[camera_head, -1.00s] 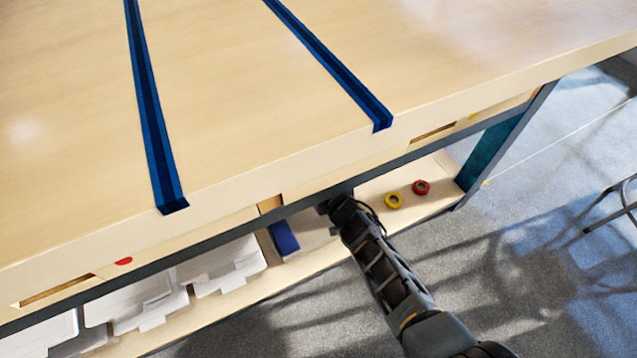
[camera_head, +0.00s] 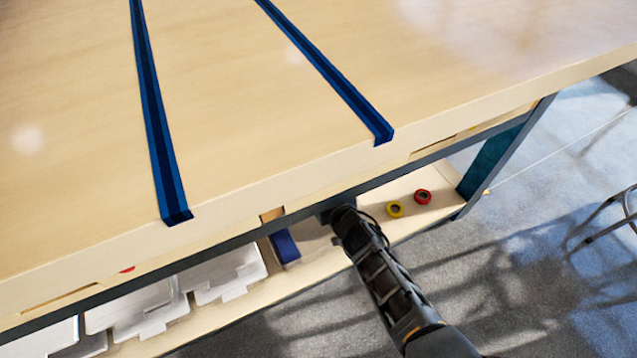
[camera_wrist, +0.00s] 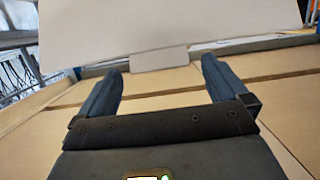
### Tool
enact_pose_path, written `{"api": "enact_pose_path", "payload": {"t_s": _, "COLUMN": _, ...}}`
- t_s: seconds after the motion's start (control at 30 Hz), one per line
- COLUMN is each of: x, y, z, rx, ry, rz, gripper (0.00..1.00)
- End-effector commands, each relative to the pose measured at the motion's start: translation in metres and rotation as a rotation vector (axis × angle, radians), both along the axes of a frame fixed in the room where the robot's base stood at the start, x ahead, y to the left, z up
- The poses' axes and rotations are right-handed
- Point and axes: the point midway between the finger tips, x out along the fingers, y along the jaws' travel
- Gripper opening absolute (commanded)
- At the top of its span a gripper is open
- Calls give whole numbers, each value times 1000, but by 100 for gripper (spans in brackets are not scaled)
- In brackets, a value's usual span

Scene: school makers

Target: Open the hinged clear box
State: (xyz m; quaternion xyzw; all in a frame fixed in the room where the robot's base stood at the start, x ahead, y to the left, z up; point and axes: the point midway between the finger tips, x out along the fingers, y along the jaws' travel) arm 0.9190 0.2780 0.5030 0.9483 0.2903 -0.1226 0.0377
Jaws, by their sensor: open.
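Several pale, see-through-looking flat boxes with tabs lie on the shelf under the table in the head view; the nearest to my arm is the clear box (camera_head: 230,276). In the wrist view a large pale panel with a tab (camera_wrist: 160,58), apparently a box lid, fills the upper middle. My gripper (camera_wrist: 160,66) is open, its two fingers apart on either side of the tab. No grip on the panel shows; whether the fingers touch it, I cannot tell. In the head view the gripper is hidden under the table edge. I cannot tell which box the panel belongs to.
The wooden tabletop (camera_head: 260,120) with blue strips overhangs the shelf (camera_head: 320,240). A blue object (camera_head: 285,246) stands beside my arm. A yellow roll (camera_head: 395,209) and a red roll (camera_head: 422,196) lie right of it. A table leg (camera_head: 500,155) is further right.

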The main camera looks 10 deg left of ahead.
Motion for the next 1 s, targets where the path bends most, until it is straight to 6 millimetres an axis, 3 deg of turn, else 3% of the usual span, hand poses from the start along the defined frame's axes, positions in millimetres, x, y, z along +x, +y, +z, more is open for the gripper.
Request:
{"api": "enact_pose_path", "payload": {"t_s": 0.5, "x": -53, "y": -36, "z": 20, "rx": 1, "ry": 0, "rz": -1, "gripper": 100}}
{"api": "enact_pose_path", "payload": {"t_s": 0.87, "x": -58, "y": -39, "z": 19, "rx": 1, "ry": -2, "rz": 0, "gripper": 100}}
{"api": "enact_pose_path", "payload": {"t_s": 1.0, "x": -60, "y": -38, "z": 16, "rx": 6, "ry": -3, "rz": 2, "gripper": 89}}
